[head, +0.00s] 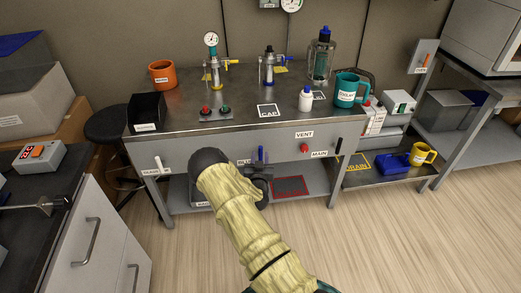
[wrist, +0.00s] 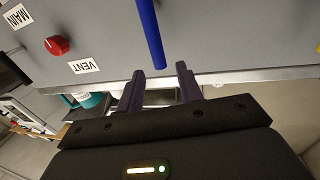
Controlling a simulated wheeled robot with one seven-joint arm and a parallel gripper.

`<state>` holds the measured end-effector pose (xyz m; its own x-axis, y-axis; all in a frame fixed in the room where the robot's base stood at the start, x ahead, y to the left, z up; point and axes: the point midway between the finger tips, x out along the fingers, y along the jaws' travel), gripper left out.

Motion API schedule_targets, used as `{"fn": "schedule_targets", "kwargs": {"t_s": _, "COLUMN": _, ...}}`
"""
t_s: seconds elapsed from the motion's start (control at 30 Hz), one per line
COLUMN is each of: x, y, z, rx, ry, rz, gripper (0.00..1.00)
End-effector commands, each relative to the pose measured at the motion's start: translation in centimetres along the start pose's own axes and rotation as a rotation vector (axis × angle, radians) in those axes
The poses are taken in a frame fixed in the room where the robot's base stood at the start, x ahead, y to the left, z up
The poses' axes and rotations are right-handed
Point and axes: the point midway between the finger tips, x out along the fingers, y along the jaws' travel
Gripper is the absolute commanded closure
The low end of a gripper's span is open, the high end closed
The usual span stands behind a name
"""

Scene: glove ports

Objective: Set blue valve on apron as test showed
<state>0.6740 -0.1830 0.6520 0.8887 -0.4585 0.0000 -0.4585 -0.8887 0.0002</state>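The blue valve (head: 260,154) is on the grey front apron (head: 202,152) of the workbench. Its lever stands upright in the head view, and its lower part is hidden behind my gripper (head: 258,174). The label left of it is partly covered by my arm. In the wrist view the blue lever (wrist: 150,35) runs down from the top edge, its end close to the gap between my fingertips (wrist: 159,70). My gripper is open, with no visible grip on the lever; I cannot tell whether they touch.
A red knob (head: 304,147) sits right of the blue lever, between the VENT (head: 304,134) and MAIN (head: 319,154) labels. A white lever (head: 158,162) is at the apron's left end. A lower shelf (head: 310,186) lies under the bench. Wooden floor (head: 390,240) is clear at the right.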

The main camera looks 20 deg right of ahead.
Motion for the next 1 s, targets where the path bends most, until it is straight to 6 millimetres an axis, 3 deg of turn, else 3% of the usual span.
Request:
{"fn": "schedule_targets", "kwargs": {"t_s": 0.3, "x": 4.6, "y": 0.0, "z": 0.1, "rx": 0.001, "ry": 0.001, "rz": 0.0, "gripper": 0.64}}
{"fn": "schedule_targets", "kwargs": {"t_s": 0.7, "x": 5.5, "y": 0.0, "z": 0.0, "rx": -0.001, "ry": 0.0, "rz": 0.0, "gripper": 0.64}}
{"fn": "schedule_targets", "kwargs": {"t_s": 0.9, "x": 5.5, "y": 0.0, "z": 0.0, "rx": 0.0, "ry": 0.0, "rz": 0.0, "gripper": 1.0}}
{"fn": "schedule_targets", "kwargs": {"t_s": 1.0, "x": 5.5, "y": 0.0, "z": 0.0, "rx": 0.0, "ry": 0.0, "rz": 0.0, "gripper": 1.0}}
